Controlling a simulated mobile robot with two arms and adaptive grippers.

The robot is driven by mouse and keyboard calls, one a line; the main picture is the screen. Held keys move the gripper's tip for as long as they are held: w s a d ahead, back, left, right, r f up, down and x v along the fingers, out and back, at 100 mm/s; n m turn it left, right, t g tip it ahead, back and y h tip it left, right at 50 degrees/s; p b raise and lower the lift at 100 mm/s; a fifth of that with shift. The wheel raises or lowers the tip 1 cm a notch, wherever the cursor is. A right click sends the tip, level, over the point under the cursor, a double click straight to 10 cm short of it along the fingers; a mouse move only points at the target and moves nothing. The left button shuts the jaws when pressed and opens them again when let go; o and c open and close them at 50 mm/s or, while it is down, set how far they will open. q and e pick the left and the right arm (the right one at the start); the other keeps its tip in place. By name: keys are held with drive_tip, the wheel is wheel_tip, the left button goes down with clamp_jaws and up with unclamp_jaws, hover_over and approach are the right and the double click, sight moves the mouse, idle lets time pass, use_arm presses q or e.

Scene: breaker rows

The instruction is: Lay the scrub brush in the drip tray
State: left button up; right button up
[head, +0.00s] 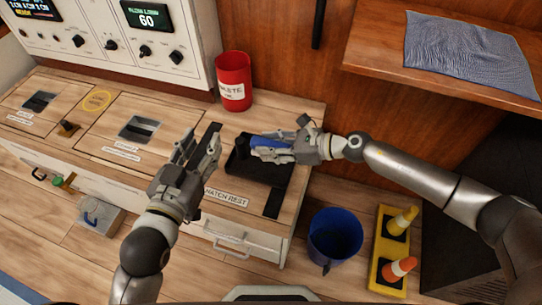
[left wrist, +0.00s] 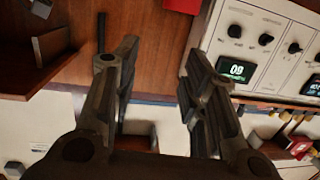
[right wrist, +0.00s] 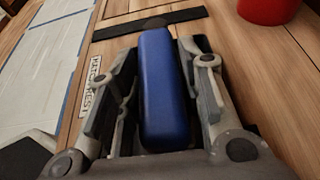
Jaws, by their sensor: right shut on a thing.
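The scrub brush shows as a blue block (head: 270,142) in the head view and as a long blue body (right wrist: 162,90) in the right wrist view. My right gripper (head: 275,147) is shut on it, with a finger on each side. It is over or in a black tray (head: 268,173), which looks like the drip tray, on the wooden counter. I cannot tell whether the brush touches the tray; its underside is hidden. My left gripper (head: 195,150) is open and empty left of the tray; its spread fingers (left wrist: 160,85) show in the left wrist view.
A red waste bin (head: 234,82) stands behind the tray. Black strips (head: 273,203) lie near the hatch rest label (head: 226,198). A blue bucket (head: 335,237) and a yellow holder with cones (head: 380,270) are on the floor. A shelf (head: 376,55) bears a cloth (head: 470,55).

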drive_tip(key=shift+f, duration=0.25)
wheel_tip(320, 180, down, 4)
drive_tip(key=shift+r+b, duration=0.25)
drive_tip(key=shift+b, duration=0.65)
use_arm(q)
wheel_tip(320, 180, up, 8)
drive_tip(key=d+t+h, duration=0.1)
drive_tip(key=t, duration=0.3)
drive_tip(key=shift+s+r+t+h, duration=0.25)
drive_tip(key=shift+t+h, duration=0.15)
use_arm(e)
drive_tip(key=shift+f, duration=0.15)
drive_tip(key=o, duration=1)
use_arm(q)
drive_tip(key=shift+s+r+t, duration=0.15)
drive_tip(key=shift+r+t, duration=0.15)
drive_tip(key=shift+r, duration=0.15)
use_arm(e)
drive_tip(key=shift+o, duration=0.2)
